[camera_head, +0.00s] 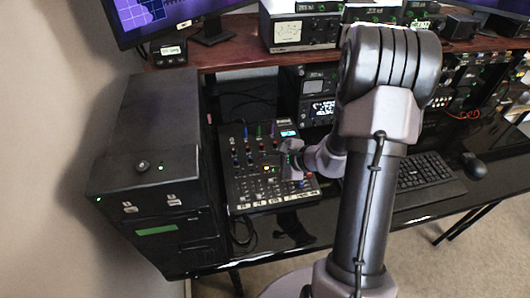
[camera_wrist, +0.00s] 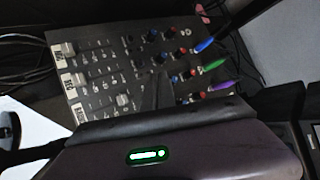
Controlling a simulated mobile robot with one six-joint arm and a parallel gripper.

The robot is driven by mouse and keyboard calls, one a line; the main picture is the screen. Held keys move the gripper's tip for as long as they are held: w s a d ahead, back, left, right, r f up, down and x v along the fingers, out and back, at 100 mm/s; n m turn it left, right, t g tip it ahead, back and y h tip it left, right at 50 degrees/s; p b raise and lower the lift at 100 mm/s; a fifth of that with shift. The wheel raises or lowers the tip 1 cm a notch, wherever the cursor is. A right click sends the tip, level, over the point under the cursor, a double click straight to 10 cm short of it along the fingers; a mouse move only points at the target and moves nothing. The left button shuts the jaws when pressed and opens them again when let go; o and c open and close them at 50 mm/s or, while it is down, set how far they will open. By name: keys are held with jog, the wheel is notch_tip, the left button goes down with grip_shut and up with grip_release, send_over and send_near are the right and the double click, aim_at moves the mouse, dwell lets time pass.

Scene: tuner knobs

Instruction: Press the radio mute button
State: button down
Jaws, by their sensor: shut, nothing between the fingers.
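A black mixer panel (camera_head: 243,190) lies on the desk, with rows of red and blue knobs, small buttons and white-capped faders. In the wrist view the mixer (camera_wrist: 100,95) fills the upper middle, rotated on its side. Which of its buttons is the radio mute button I cannot tell; the labels are too small to read. My gripper (camera_head: 284,172) is over the middle-right part of the mixer, and its shut, empty fingers (camera_wrist: 157,92) point at the panel in the wrist view. They hide part of the controls. Whether the tips touch the panel I cannot tell.
A tall black cabinet (camera_head: 150,130) with a knob on top stands close left of the mixer. A keyboard (camera_head: 425,172) and a mouse (camera_head: 473,165) lie to the right. A wooden shelf (camera_head: 235,55) with radio equipment runs behind. Cables (camera_head: 243,235) hang at the front.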

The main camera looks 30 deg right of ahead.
jog(key=r+p, duration=0.1)
jog(key=r, duration=0.1)
jog(key=r+p, duration=0.1)
jog(key=r, duration=0.1)
jog(key=r+p, duration=0.1)
jog(key=r, duration=0.1)
jog(key=shift+s+p, duration=0.35)
jog(key=shift+p, duration=0.05)
